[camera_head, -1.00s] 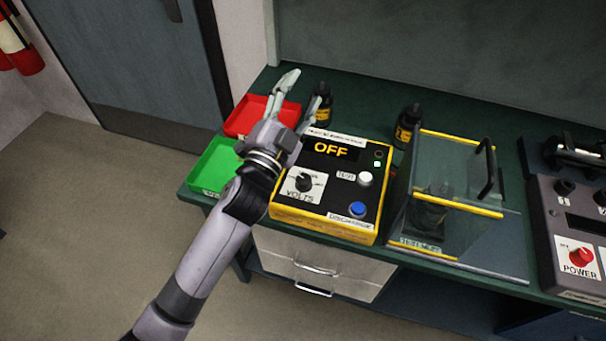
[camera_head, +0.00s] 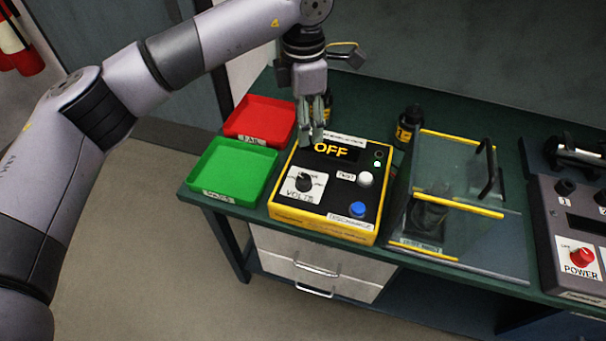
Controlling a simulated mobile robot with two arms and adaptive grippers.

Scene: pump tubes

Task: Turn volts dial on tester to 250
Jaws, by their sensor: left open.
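The yellow and black tester (camera_head: 325,215) sits on the green bench, and its display (camera_head: 331,151) reads OFF. The black volts dial (camera_head: 305,181) is on a white plate at the tester's left front. A white button (camera_head: 365,179) and a blue button (camera_head: 357,209) are to its right. My left gripper (camera_head: 312,140) points down over the tester's back left corner, behind the dial. It is open and empty, with its fingers close together in this view. It appears apart from the dial. My right gripper is not in view.
A red tray (camera_head: 262,119) and a green tray (camera_head: 232,170) lie left of the tester. A clear box with yellow edges (camera_head: 458,203) stands close on the right. A grey power unit (camera_head: 575,235) is at the far right. A black bottle (camera_head: 408,126) stands behind.

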